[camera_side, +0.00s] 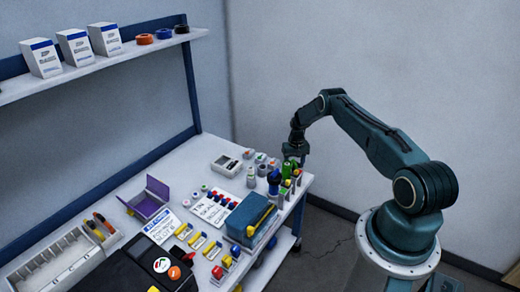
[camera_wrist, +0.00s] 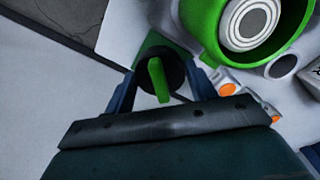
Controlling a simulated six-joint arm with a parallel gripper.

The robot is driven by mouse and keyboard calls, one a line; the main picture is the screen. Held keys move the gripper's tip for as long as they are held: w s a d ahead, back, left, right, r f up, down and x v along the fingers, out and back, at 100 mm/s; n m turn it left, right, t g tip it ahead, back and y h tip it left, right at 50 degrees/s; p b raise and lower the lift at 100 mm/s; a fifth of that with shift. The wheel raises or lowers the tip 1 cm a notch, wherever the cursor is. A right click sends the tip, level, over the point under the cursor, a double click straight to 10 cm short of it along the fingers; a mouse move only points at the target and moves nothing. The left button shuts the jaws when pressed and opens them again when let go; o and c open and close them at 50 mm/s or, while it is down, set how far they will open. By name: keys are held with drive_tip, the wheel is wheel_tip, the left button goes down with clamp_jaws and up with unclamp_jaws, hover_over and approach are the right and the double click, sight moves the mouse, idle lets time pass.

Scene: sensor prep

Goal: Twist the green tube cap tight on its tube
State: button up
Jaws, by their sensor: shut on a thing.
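In the wrist view, a dark round piece with a raised green bar across its top, which I take as the green tube cap (camera_wrist: 158,82), sits between the two blue fingers of my gripper (camera_wrist: 165,74). The fingers are shut on its sides. A green patch shows just behind it, and the tube below is hidden. In the side view, my gripper (camera_side: 297,148) is low over the right end of the bench, at the green items (camera_side: 287,170). The cap cannot be told apart there, nor can its seating on the tube.
A large green ring (camera_wrist: 206,22) around a white cylinder (camera_wrist: 250,22) stands close to the right of my gripper in the wrist view. In the side view, a blue-topped bottle (camera_side: 274,180), a grey device (camera_side: 226,165) and a blue box (camera_side: 250,216) stand nearby. The bench edge is close.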

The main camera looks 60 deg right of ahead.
wheel_tip(320, 180, up, 20)
drive_tip(key=f, duration=0.1)
drive_tip(key=n, duration=0.3)
hover_over(287, 164)
drive_tip(key=shift+f, duration=2.4)
drive_tip(key=shift+f, duration=0.1)
drive_tip(key=shift+f, duration=1.75)
drive_tip(key=shift+f, duration=0.95)
idle(1.2)
